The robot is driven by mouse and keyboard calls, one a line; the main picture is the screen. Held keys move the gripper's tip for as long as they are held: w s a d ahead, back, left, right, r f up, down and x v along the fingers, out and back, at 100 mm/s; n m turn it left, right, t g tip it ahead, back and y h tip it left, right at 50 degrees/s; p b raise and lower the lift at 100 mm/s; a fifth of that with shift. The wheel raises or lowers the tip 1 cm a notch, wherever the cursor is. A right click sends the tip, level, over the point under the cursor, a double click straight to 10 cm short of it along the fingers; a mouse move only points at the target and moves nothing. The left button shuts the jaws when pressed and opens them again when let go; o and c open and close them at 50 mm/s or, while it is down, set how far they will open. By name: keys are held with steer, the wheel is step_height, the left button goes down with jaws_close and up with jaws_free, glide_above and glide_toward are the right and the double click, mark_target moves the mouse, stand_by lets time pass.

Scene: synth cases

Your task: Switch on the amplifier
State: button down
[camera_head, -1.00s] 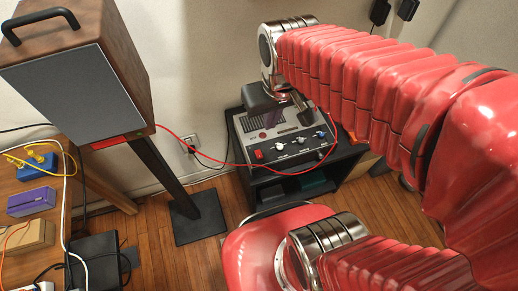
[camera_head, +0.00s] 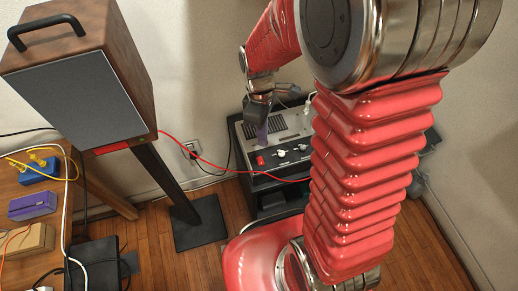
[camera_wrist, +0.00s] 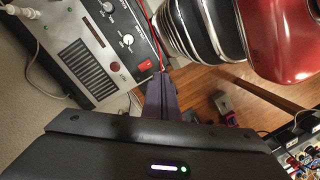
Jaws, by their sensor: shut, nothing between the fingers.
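The amplifier (camera_head: 293,124) is a grey box with a slotted vent, a dark front panel, pale knobs and a red switch (camera_head: 260,160). It stands on a black shelf unit. In the wrist view the amplifier (camera_wrist: 110,75) is at upper left, with the red switch (camera_wrist: 145,65) near its panel's lower end. My gripper (camera_head: 261,142) is shut and empty, pointing down over the amplifier just behind the switch in the head view. In the wrist view its fingertips (camera_wrist: 160,78) appear close beside the switch; I cannot tell whether they touch. Whether the switch is on cannot be seen.
A red cable (camera_head: 215,165) runs from the wooden speaker (camera_head: 75,85) to the amplifier. A wooden table (camera_head: 20,188) with small boxes and cables is at left. My arm hides the amplifier's right side.

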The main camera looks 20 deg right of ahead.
mark_target(261, 164)
steer(key=shift+w+f+n, duration=0.15)
steer(key=shift+w+n, duration=0.3)
steer(key=shift+n, duration=0.8)
steer(key=shift+w+f+n, duration=0.1)
steer(key=shift+w+n, duration=0.4)
steer(key=shift+n, duration=0.7)
steer(key=shift+w+f+n, duration=0.15)
steer(key=shift+w+n, duration=0.3)
steer(key=shift+n, duration=0.8)
steer(key=f, duration=0.4)
steer(key=s+f, duration=0.1)
steer(key=f, duration=0.9)
steer(key=shift+s, duration=0.35)
